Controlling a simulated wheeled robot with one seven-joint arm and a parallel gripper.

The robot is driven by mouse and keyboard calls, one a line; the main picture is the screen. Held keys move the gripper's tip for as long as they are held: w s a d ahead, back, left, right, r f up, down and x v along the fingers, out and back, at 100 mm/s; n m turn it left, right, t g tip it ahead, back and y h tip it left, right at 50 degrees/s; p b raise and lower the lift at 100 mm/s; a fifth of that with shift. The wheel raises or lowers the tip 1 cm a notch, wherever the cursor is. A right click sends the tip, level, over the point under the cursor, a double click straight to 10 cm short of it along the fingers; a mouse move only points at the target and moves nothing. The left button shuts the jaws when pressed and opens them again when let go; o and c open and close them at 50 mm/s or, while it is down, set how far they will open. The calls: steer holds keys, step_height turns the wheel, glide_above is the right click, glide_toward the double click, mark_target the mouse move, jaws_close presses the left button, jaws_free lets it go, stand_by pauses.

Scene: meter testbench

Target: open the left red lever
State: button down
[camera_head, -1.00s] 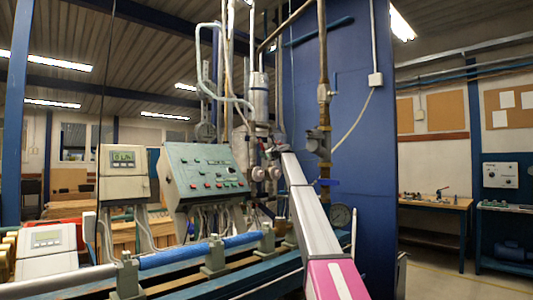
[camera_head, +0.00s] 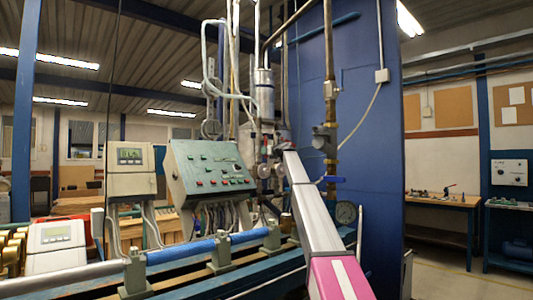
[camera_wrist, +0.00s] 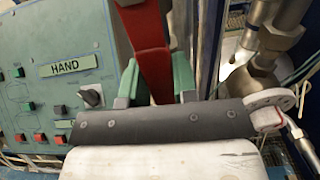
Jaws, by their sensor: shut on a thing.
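The red lever (camera_wrist: 147,45) shows in the wrist view as a thick red bar running from the top edge down between my gripper's fingers. My gripper (camera_wrist: 157,82) has green fingertips on the left and right of the bar and is shut on it. The lever's lower end is hidden behind the dark gripper body. In the head view my arm reaches toward the pipework behind the control panel (camera_head: 208,172); the gripper and lever cannot be made out there.
In the wrist view the green panel with a HAND label (camera_wrist: 68,66) and a black knob (camera_wrist: 91,96) is close on the left. Metal pipe fittings (camera_wrist: 268,45) stand on the right. In the head view a blue pipe (camera_head: 180,252) runs low in front, and a blue wall (camera_head: 365,130) stands right.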

steer(key=shift+s+a+f, duration=0.1)
steer(key=c, duration=0.9)
jaws_free()
steer(key=v, duration=1)
steer(key=shift+s+d, duration=0.25)
steer(key=shift+s, duration=0.05)
steer(key=shift+s+d, duration=0.1)
